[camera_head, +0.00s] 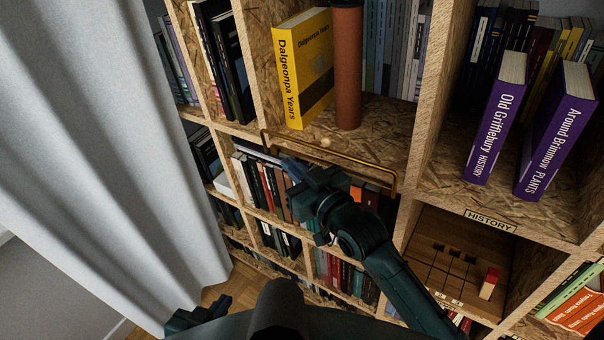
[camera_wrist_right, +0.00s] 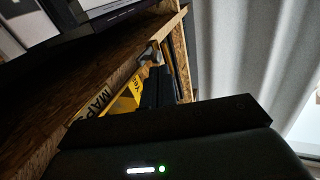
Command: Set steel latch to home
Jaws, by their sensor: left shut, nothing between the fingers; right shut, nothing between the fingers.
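A small grey metal piece (camera_wrist_right: 150,54), which may be the steel latch, sits at the wooden shelf edge in the right wrist view. I cannot make out a steel latch for certain in the head view. My right gripper (camera_head: 287,166) is shut and empty, in front of the bookcase just below the left part of a brass rail (camera_head: 350,158). Whether it touches anything is unclear. My left gripper (camera_head: 190,318) is low at the left, shut and away from the shelves.
A yellow book (camera_head: 303,70) and brown cylinder (camera_head: 347,70) stand above the rail. A pale knob (camera_head: 326,142) is near it. A slotted wooden panel (camera_head: 425,262) with a red block (camera_head: 489,283) is lower right. Two purple books stand above. A grey curtain (camera_head: 100,150) hangs at left.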

